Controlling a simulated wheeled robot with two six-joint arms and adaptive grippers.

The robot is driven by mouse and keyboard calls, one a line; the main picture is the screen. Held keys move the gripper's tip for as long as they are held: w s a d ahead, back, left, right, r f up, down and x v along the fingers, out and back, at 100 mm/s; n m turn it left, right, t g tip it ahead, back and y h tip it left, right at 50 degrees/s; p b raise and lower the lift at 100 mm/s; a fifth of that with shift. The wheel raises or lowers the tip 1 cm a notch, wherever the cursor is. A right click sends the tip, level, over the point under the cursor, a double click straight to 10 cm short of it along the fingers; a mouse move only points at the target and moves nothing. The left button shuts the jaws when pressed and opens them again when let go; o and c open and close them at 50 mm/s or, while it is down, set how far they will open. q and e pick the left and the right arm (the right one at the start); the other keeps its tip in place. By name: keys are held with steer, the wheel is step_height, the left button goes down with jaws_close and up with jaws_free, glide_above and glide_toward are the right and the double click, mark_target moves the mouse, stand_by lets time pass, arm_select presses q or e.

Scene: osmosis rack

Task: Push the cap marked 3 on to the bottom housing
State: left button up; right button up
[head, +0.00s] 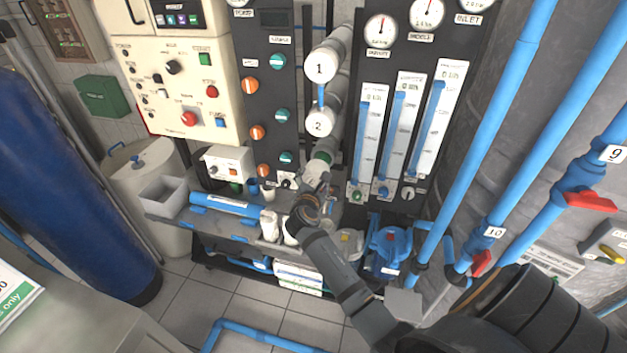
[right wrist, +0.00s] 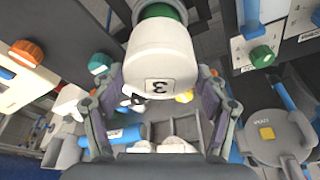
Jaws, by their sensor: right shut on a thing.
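Just beyond the cap a green ring (right wrist: 161,12) shows at the end of the bottom housing. The cap is in line with the ring, but I cannot tell how deeply it is seated. In the head view my right gripper (head: 314,178) is at the near end of the bottom housing (head: 330,146), below the caps marked 1 (head: 320,67) and 2 (head: 318,124). My left gripper is not in view.
A grey bench (head: 178,212) below holds a grey bin (head: 163,196), a blue cartridge (head: 226,205) and white cups. Flow meters (head: 369,130) stand close on the right, a panel with orange and teal knobs (head: 250,84) on the left. A blue pump (head: 390,245) is low on the right.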

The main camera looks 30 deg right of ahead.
steer(key=shift+w, duration=0.1)
stand_by(0.3)
steer(key=shift+w+d+p, duration=0.3)
steer(key=shift+w+d, duration=0.85)
steer(key=shift+d, duration=0.3)
stand_by(0.3)
steer(key=shift+p, duration=0.3)
steer(key=shift+w+d, duration=0.4)
stand_by(0.6)
steer(key=o, duration=1.3)
steer(key=shift+c, duration=0.2)
